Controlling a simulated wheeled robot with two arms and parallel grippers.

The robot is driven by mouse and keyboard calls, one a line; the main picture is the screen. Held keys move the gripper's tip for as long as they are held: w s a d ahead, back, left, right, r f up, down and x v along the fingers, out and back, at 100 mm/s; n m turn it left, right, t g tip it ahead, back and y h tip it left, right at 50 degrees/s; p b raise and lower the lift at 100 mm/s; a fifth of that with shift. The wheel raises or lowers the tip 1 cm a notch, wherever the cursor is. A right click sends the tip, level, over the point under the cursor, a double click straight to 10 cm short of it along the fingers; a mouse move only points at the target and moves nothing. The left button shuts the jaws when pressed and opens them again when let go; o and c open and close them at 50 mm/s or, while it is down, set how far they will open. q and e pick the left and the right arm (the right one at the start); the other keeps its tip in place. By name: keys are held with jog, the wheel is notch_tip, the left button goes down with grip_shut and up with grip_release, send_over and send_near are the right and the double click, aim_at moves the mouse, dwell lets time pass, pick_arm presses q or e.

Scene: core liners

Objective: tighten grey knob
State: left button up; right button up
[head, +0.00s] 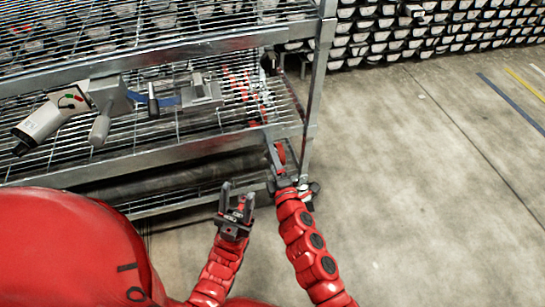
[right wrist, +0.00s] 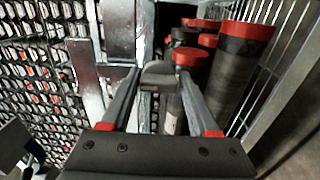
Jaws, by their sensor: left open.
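A clamp-like device sits along the shelf edge at the left of the head view. A light grey, rounded knob (head: 100,128) hangs down from it. My left gripper (head: 236,197) is open and empty, below and to the right of the knob, in front of the rack. My right gripper (head: 273,150) is at the rack's corner post, far right of the knob. In the right wrist view (right wrist: 158,72) its fingers are apart, with a small grey block (right wrist: 158,78) showing between the tips. I cannot tell whether they touch it. The knob is not seen in the right wrist view.
A white cylinder (head: 40,122) and a black handle (head: 152,100) are beside the knob. The wire rack's post (head: 318,80) stands close to my right gripper. Red-capped tubes (right wrist: 240,60) show in the right wrist view. The concrete floor (head: 430,190) at right is clear.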

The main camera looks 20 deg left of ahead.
jog(key=shift+o, duration=1.2)
jog(key=b+v, duration=0.2)
jog(key=v, duration=1.5)
jog(key=shift+s, duration=0.15)
